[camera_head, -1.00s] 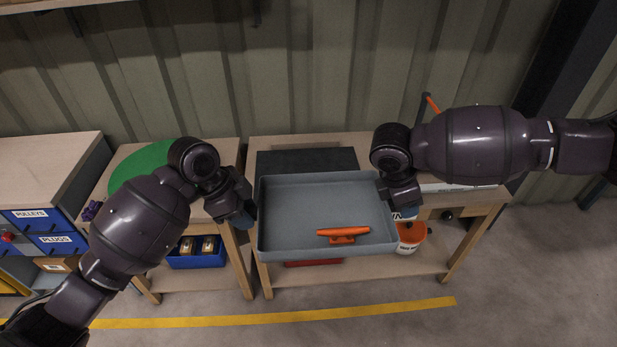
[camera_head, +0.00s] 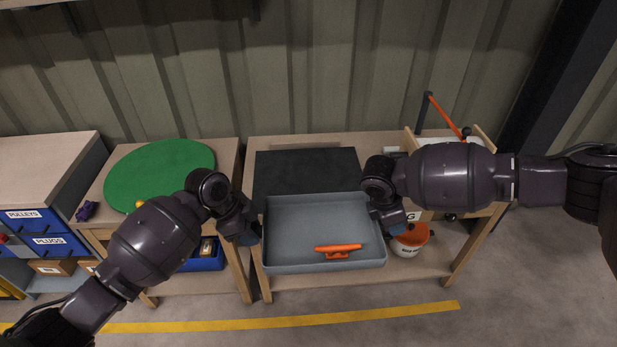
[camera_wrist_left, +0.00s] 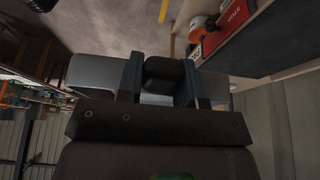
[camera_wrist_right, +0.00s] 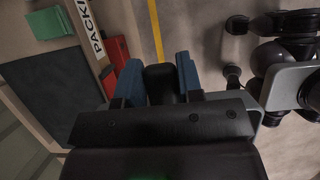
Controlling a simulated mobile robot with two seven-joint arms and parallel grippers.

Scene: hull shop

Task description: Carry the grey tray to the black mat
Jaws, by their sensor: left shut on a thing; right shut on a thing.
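The grey tray (camera_head: 290,240) hangs level in front of the middle bench in the head view, with an orange cleat (camera_head: 338,250) lying in it. My left gripper (camera_head: 249,234) is shut on its left side and my right gripper (camera_head: 394,218) on its right side. Dark grips show between the fingers in the left wrist view (camera_wrist_left: 160,78) and the right wrist view (camera_wrist_right: 160,80). The black mat (camera_head: 305,168) lies on the bench just behind the tray, its front part hidden by it; it also shows in the right wrist view (camera_wrist_right: 55,90).
An orange and white bucket (camera_head: 410,241) sits on the shelf below. A left bench holds a round green mat (camera_head: 160,168) and a purple item (camera_head: 87,211).

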